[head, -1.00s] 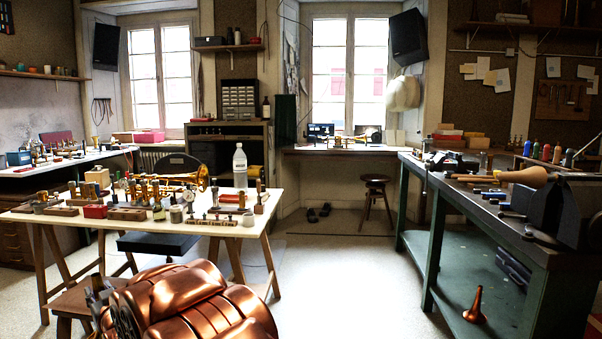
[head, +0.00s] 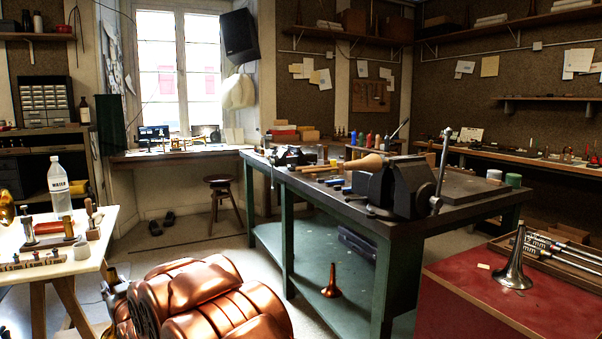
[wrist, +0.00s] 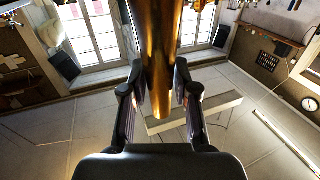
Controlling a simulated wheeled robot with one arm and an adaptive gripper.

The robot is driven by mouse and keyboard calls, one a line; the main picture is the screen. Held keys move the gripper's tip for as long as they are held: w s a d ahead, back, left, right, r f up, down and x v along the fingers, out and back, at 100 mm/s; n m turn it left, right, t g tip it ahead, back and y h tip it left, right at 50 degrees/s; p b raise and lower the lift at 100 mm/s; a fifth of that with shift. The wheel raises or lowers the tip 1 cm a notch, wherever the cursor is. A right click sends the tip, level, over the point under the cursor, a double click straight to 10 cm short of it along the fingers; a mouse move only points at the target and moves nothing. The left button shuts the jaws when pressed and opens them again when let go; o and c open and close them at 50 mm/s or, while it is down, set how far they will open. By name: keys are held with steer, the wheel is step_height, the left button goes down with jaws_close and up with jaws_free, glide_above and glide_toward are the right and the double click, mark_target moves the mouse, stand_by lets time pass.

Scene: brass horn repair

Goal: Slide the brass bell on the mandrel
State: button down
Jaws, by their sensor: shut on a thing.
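In the wrist view, my gripper (wrist: 160,100) is shut on a shiny brass tapered tube, the brass bell (wrist: 160,60). The tube runs from the top edge down between the two fingers, and its upper part is cut off by the frame. The head view does not show my gripper or this bell. In the head view, a tan tapered piece that looks like the mandrel (head: 362,164) points left from the dark vise (head: 395,186) on the green workbench. Its thick end is toward the vise, and its thin end is apart from the bell.
A red-topped table (head: 470,295) at right front bears a silver bell (head: 513,268) and a tray of tubes. A copper bell (head: 331,284) stands on the workbench's lower shelf (head: 305,262). A white table (head: 75,248) with tools and a bottle is at left.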

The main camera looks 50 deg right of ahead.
steer(key=d+r+n+g+h+p, duration=0.1)
steer(key=d+r+n+g+p, duration=0.3)
steer(key=d, duration=0.7)
steer(key=d+r+g+p, duration=0.3)
steer(key=d+r+p, duration=0.3)
steer(key=d, duration=0.5)
steer(key=s+d+r+n+g+h+p, duration=0.1)
steer(key=s+d+r+n+g+p, duration=0.4)
steer(key=s+d+r+n+p, duration=0.5)
steer(key=s+d+r+p, duration=0.2)
steer(key=s+d+r, duration=0.2)
steer(key=s+d, duration=0.2)
steer(key=shift+s+d+r, duration=0.2)
steer(key=shift+s+d, duration=0.15)
steer(key=shift+d, duration=0.6)
steer(key=shift+a+r+b, duration=0.1)
steer(key=shift+a+b, duration=0.05)
steer(key=shift+b, duration=0.25)
steer(key=shift+s+d+r, duration=0.1)
steer(key=shift+s+d, duration=0.2)
steer(key=shift+d, duration=0.5)
steer(key=shift+s+d+f, duration=0.1)
steer(key=shift+s+d, duration=0.15)
steer(key=shift+d, duration=0.5)
steer(key=shift+s+d+r, duration=0.1)
steer(key=shift+s+d, duration=0.2)
steer(key=shift+d, duration=0.5)
steer(key=shift+b, duration=0.7)
